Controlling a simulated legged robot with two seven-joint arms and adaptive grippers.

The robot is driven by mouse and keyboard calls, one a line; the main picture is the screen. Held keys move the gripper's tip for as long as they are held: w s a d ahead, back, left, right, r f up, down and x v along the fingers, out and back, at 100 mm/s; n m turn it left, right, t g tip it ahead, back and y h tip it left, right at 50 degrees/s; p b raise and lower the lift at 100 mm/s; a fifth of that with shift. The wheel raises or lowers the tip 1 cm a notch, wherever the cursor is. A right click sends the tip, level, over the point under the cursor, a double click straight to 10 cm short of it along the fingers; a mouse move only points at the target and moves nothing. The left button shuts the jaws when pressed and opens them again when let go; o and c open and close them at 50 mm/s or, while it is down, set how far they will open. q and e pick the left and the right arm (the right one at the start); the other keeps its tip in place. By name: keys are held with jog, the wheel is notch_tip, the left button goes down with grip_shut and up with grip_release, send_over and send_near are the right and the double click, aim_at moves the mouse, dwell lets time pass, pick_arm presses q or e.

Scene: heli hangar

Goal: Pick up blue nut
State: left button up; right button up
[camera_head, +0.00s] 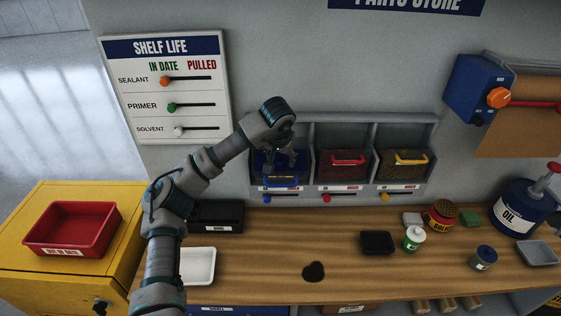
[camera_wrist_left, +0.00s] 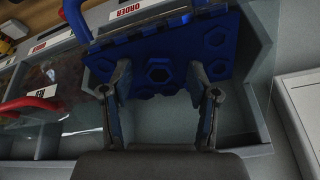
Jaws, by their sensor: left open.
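My left gripper (camera_head: 284,162) reaches down into the left, blue-marked compartment of the grey wall bin (camera_head: 370,119). In the left wrist view the gripper (camera_wrist_left: 160,84) is open, one finger on each side. A blue nut (camera_wrist_left: 158,73), hexagonal with a hole, shows between the fingertips among other blue hexagonal shapes packed in a dark blue mass. I cannot tell whether the fingers touch it. In the head view the arm and gripper hide most of the compartment's contents. My right gripper is in neither view.
The neighbouring compartments have a red handle (camera_head: 347,158) and a yellow handle (camera_head: 408,158). Compartment walls stand close beside the gripper. On the wooden bench (camera_head: 350,280) are a white tray (camera_head: 198,266), a black tray (camera_head: 377,243) and several containers. A red tray (camera_head: 72,228) sits on the yellow cabinet.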

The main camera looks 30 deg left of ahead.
pick_arm(q)
jog(key=c, duration=1)
jog(key=shift+r, duration=0.15)
